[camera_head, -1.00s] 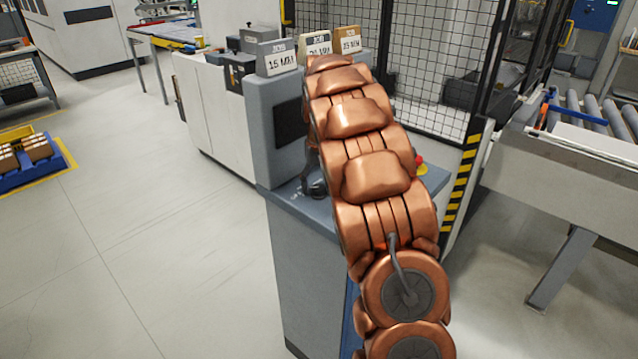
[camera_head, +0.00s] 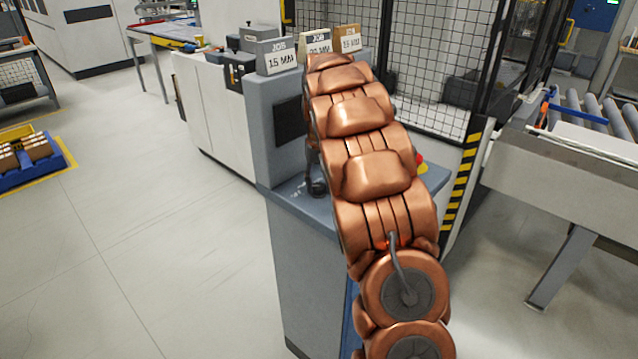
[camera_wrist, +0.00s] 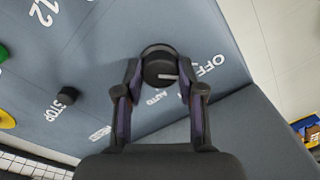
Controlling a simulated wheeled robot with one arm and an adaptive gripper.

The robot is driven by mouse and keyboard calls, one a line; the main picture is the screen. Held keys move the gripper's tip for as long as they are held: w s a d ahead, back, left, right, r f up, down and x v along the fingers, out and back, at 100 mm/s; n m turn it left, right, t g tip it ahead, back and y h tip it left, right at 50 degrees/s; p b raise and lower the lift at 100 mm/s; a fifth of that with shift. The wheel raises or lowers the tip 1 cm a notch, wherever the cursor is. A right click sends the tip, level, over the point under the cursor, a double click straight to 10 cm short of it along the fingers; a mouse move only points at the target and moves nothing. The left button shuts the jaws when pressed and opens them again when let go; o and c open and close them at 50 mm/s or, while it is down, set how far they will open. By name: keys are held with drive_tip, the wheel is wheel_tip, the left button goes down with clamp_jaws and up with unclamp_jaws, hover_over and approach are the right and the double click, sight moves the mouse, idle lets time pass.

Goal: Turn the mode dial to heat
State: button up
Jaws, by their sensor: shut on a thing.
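The mode dial (camera_wrist: 158,66) is a round black knob with a pale pointer line on the grey console panel (camera_wrist: 200,35). Its labels OFF and AUTO show beside it in the wrist view; a third label (camera_wrist: 100,133) is partly covered and I cannot read it. The pointer line points right in the picture, on the side of OFF and AUTO. My gripper (camera_wrist: 159,80) is shut on the dial, one finger on each side. In the head view my copper arm hides most of the console (camera_head: 300,205), and the gripper shows only in part at its left edge.
A small black knob (camera_wrist: 68,96) by the STOP label, a green button (camera_wrist: 3,53) and a yellow part (camera_wrist: 6,122) sit on the panel. Job cards (camera_head: 277,56) stand on top of the console. A roller conveyor (camera_head: 590,112) is at the right.

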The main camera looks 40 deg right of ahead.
sight(320, 186)
drive_tip(key=m+b, duration=0.1)
drive_tip(key=m, duration=0.3)
drive_tip(key=shift+f+b, duration=0.15)
drive_tip(key=shift+b, duration=0.25)
drive_tip(key=shift+m+b, duration=0.6)
drive_tip(key=shift+m, duration=1.6)
drive_tip(key=o, duration=1.1)
drive_tip(key=shift+o, duration=0.2)
drive_tip(key=shift+r, duration=0.2)
wheel_tip(320, 186, up, 12)
drive_tip(key=shift+s, duration=0.15)
